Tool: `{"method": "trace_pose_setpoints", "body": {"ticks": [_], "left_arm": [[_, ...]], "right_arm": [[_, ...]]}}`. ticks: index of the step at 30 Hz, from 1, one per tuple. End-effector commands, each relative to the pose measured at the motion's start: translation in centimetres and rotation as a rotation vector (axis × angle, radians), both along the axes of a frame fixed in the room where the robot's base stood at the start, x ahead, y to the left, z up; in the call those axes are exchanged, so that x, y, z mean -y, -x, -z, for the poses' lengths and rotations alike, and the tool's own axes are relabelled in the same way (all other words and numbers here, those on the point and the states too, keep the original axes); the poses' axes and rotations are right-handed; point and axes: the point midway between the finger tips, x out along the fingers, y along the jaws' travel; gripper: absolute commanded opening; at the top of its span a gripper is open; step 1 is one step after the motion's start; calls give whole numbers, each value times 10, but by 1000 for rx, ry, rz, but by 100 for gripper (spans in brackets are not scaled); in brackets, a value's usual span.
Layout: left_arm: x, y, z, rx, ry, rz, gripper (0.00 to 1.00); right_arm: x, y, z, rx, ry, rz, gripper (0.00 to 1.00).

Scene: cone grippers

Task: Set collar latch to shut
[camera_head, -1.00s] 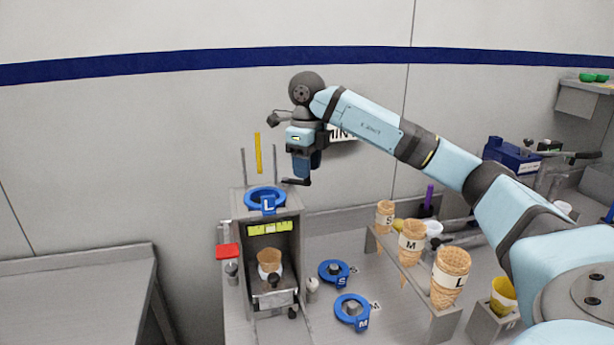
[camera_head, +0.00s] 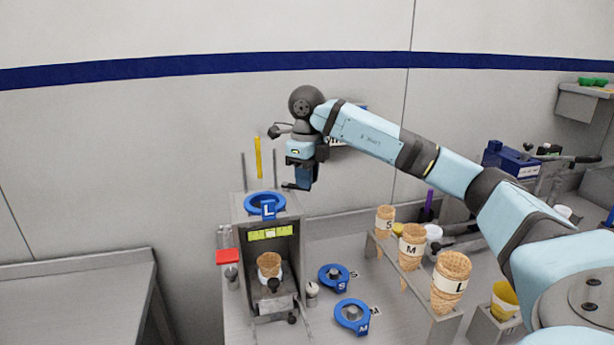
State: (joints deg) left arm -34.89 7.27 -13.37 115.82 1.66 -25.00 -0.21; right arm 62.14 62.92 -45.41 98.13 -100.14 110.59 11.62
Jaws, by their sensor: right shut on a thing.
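A grey machine (camera_head: 238,213) stands left of centre, with a blue collar marked L (camera_head: 250,199) on its top. I cannot clearly make out the collar latch or its setting. My right gripper (camera_head: 294,186) points down beside the top right of the machine, close to the collar in the picture. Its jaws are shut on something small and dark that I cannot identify. A waffle cone (camera_head: 269,262) stands inside the machine's open front. My left gripper is not in view.
Blue collars S (camera_head: 327,283) and M (camera_head: 344,322) lie on the counter to the right. Several waffle cones, including the L cone (camera_head: 452,262), stand in a rack further right. A red block (camera_head: 228,256) is at the machine's left. A bare grey table (camera_head: 75,285) is at far left.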

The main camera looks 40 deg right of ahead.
Motion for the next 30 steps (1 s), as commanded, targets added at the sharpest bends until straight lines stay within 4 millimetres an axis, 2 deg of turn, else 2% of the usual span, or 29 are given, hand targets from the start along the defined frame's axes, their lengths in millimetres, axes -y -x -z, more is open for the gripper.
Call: {"method": "trace_pose_setpoints", "body": {"ticks": [11,30], "left_arm": [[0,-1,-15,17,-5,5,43],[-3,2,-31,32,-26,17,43]], "right_arm": [[-11,4,-2,1,0,213,0],[-42,4,-3,2,-1,814,0]]}}
